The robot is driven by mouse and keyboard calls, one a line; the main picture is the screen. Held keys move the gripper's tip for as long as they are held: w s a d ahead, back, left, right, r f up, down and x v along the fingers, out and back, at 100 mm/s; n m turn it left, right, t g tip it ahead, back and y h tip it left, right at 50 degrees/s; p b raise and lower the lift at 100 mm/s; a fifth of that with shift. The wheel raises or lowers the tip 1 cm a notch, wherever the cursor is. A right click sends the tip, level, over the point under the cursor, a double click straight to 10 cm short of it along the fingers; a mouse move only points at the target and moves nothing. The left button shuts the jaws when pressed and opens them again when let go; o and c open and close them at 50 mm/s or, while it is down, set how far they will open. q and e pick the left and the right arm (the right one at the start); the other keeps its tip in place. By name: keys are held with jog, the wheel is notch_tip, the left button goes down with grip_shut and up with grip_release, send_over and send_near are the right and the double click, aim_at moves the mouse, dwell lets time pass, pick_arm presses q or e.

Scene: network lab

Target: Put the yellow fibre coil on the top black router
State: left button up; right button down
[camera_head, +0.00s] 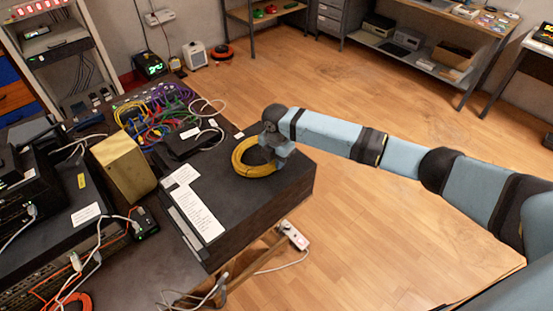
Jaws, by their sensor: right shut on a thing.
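The yellow fibre coil (239,164) is a round bundle at the far end of a large black box (245,203) with white paper labels, near the middle of the head view. My right gripper (273,157) reaches in from the right and is shut on the coil's right side. The coil appears to be resting on the box's top or just above it; I cannot tell if they touch. A stack of black network devices (18,184) with cables stands at the left, its left part cut off by the picture's edge. My left gripper is not in view.
A tan box (124,168) stands between the stack and the labelled box. Coloured cables (160,112) and a small black device (187,140) lie behind. A power strip (293,235) hangs beside the table. The wooden floor (350,235) at right is mostly clear.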

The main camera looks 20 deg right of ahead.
jog(key=shift+f, duration=0.15)
jog(key=c, duration=1)
grip_release()
notch_tip(320, 180, up, 12)
jog(key=shift+r+b, duration=0.15)
jog(key=shift+b, duration=0.3)
